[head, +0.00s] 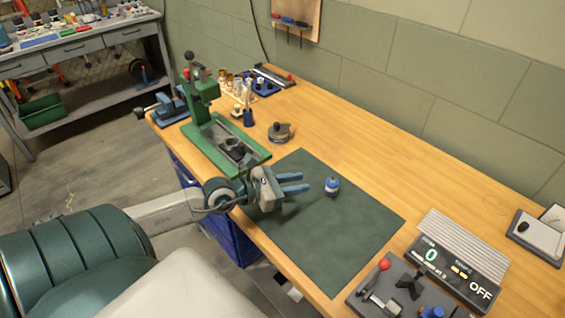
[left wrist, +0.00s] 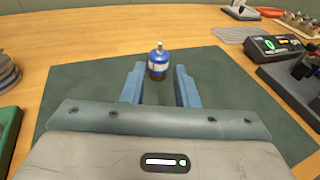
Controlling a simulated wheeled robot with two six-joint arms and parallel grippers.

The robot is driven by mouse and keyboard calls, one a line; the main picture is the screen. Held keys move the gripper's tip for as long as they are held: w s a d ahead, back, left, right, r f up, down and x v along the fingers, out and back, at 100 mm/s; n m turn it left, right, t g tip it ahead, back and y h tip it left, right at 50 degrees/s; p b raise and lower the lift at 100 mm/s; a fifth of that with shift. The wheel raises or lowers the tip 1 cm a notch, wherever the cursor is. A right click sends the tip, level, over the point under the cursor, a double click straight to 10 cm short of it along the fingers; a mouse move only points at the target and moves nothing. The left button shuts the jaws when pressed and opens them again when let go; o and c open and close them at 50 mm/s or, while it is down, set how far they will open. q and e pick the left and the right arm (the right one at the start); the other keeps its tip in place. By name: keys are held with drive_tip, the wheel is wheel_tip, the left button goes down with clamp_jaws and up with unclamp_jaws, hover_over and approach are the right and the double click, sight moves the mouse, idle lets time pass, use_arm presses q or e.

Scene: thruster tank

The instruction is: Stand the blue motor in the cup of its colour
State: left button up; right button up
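The blue motor (head: 332,186) stands upright on the dark green mat, a small cylinder with a pale band. In the left wrist view the motor (left wrist: 158,62) shows a metal shaft on top and a darker lower part. My left gripper (head: 306,182) is open and empty, its two blue fingers low over the mat and pointing at the motor. The motor is just beyond the fingertips, lined up with the gap between them. My right gripper is not in view. I cannot make out a blue cup for certain; a blue part (head: 432,312) shows at the bottom edge.
The green mat (head: 330,245) is otherwise clear. A green press (head: 215,120) and a dark round object (head: 280,132) stand beyond it. A display unit (head: 458,262) and a grey fixture with a red-ball lever (head: 375,290) are at the right.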

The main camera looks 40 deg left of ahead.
use_arm(q)
drive_tip(key=shift+p+v, duration=0.65)
drive_tip(key=shift+v, duration=1.2)
